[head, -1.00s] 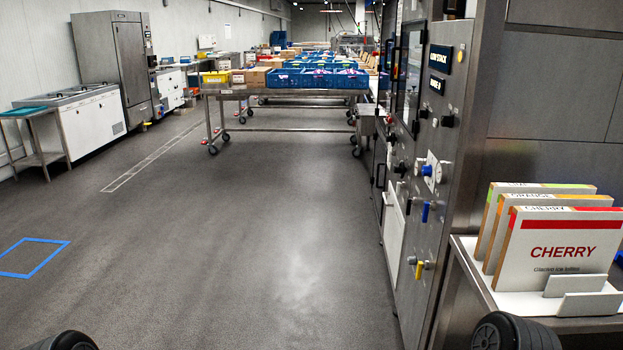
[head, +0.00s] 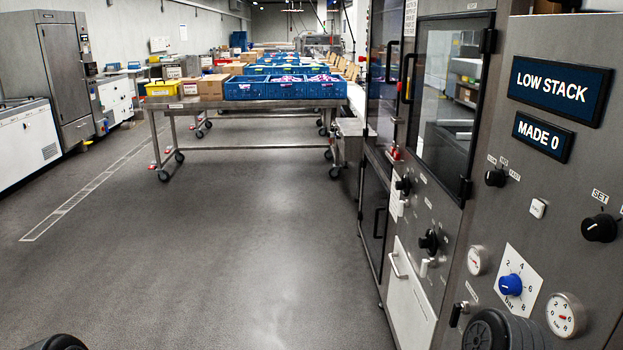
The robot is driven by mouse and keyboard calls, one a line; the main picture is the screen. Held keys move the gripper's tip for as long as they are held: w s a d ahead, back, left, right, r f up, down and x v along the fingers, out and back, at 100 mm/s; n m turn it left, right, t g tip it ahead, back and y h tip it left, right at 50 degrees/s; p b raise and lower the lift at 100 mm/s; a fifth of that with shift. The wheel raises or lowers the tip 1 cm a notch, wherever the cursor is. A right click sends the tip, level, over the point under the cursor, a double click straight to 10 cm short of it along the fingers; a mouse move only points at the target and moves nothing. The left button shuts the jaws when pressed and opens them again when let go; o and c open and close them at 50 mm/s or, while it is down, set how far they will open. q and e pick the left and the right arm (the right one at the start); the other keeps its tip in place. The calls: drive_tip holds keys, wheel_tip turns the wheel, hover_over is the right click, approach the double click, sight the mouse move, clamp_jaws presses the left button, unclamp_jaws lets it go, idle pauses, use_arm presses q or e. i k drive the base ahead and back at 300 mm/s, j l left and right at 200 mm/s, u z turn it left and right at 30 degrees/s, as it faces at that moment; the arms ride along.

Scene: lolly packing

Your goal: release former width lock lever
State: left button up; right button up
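The machine's steel front panel (head: 545,165) fills the right of the head view. It carries a blue knob (head: 511,284) on a white scale marked bar, a round gauge (head: 565,315), a smaller gauge (head: 478,261) and several black knobs, one labelled SET (head: 599,228). A black handle-like control (head: 457,313) sits low on the panel, partly behind my dark ribbed arm part. I cannot tell which control is the former width lock lever; no such label is legible. Neither gripper shows, only dark rounded arm parts at the bottom edge.
Displays read LOW STACK (head: 561,91) and MADE 0 (head: 543,138). A glass door (head: 450,100) and a white drawer front (head: 410,290) lie farther along the machine. A wheeled steel table (head: 245,103) with blue crates (head: 285,90) stands ahead. The floor left of the machine is clear.

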sight(402, 204)
drive_tip(key=i+j+z, duration=0.15)
drive_tip(key=i+z, duration=0.2)
drive_tip(key=i, duration=0.15)
drive_tip(key=i+j+z, duration=0.35)
drive_tip(key=i, duration=0.15)
drive_tip(key=i+j+z, duration=0.4)
drive_tip(key=i+j+u, duration=0.25)
drive_tip(key=i+j, duration=0.3)
drive_tip(key=j, duration=0.25)
drive_tip(key=i+j+u, duration=0.2)
drive_tip(key=i+j, duration=0.4)
drive_tip(key=j, duration=0.1)
